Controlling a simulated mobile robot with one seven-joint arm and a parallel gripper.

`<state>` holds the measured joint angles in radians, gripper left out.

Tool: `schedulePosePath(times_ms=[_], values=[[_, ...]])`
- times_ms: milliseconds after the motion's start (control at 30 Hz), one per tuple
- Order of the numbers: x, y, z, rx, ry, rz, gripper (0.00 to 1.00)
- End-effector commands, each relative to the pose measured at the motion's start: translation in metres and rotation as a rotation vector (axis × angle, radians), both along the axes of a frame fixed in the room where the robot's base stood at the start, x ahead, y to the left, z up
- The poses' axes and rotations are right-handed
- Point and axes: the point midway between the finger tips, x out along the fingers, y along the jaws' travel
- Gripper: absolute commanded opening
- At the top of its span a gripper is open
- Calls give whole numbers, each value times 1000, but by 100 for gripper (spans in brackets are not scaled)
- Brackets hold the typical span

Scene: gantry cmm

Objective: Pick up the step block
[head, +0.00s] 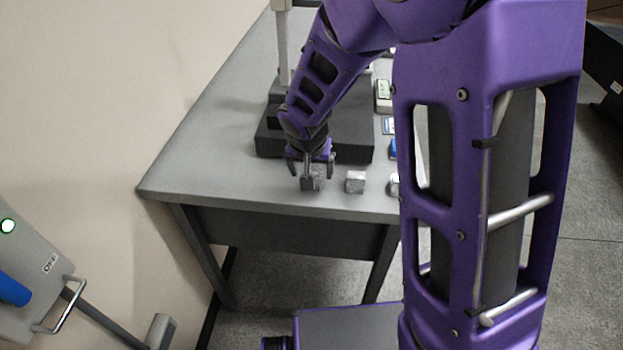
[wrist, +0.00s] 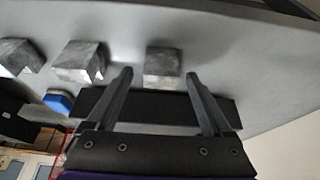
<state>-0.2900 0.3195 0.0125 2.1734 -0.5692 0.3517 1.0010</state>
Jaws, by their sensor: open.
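A small grey metal block (head: 314,183) stands on the table below my gripper (head: 311,170). In the head view its outline looks uneven, so it may be the step block, but its profile is partly hidden by a finger. In the wrist view this block (wrist: 163,64) lies just beyond and between the fingertips of my gripper (wrist: 160,74). My gripper is open, with a finger toward each side of the block; I see no grip on it. A second grey block (head: 355,182), notched in the wrist view (wrist: 80,62), stands beside it.
A third block (wrist: 18,55) stands farther along the row, partly hidden by my arm in the head view. A dark machine base (head: 268,140) with a column (head: 283,45) lies just behind the blocks. The table's front edge (head: 270,212) is close.

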Motion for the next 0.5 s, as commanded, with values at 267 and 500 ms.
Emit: schedulePosePath(times_ms=[267, 500], values=[[7, -1, -15, 1, -1, -1, 85], [6, -1, -15, 1, -1, -1, 54]])
